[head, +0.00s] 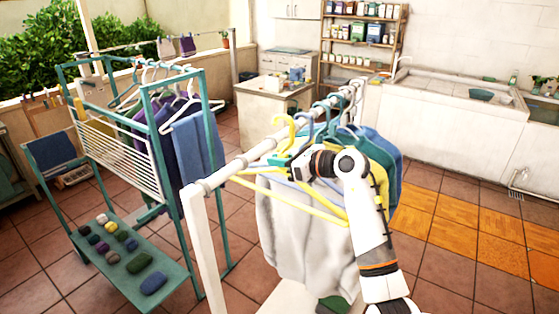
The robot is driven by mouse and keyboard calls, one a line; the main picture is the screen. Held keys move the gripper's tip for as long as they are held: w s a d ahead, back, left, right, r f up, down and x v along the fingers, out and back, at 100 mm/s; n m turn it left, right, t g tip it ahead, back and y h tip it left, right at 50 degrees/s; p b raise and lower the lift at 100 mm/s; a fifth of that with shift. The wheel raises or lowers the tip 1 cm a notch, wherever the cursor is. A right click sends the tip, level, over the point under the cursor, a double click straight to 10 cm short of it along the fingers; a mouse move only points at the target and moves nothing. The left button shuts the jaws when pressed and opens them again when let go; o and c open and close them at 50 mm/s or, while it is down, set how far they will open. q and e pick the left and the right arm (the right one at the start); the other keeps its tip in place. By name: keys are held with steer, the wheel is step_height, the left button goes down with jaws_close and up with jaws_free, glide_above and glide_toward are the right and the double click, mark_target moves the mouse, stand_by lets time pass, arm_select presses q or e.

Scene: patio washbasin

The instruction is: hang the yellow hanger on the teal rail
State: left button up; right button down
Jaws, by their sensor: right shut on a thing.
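The yellow hanger (293,195) is at the near side of the white clothes rail, in front of a white garment. It looks bare, with its hook (288,122) up above the white rail. I cannot tell whether the hook still touches that rail. My right gripper (284,163) is shut on the hanger just below its hook; the wrist partly hides the hanger. The teal rack (205,130) stands to the left, apart from the hanger. White hangers and purple and blue garments hang from its top rail, which they partly hide. My left gripper is out of view.
The white rail (226,172) holds several garments on hangers, including white (290,240), yellow and blue ones, close around my right arm. The rack's low shelf (105,275) carries several small coloured bundles. A gap of tiled floor lies between rack and rail.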

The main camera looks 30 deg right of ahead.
steer(key=v, duration=0.3)
steer(key=f+b+v, duration=0.1)
steer(key=v, duration=0.1)
steer(key=b+v, duration=0.1)
steer(key=v, duration=0.2)
steer(key=shift+s+d+f, duration=0.15)
steer(key=shift+s, duration=0.4)
steer(key=shift+s+d, duration=0.2)
steer(key=shift+s, duration=0.35)
steer(key=shift+r, duration=0.25)
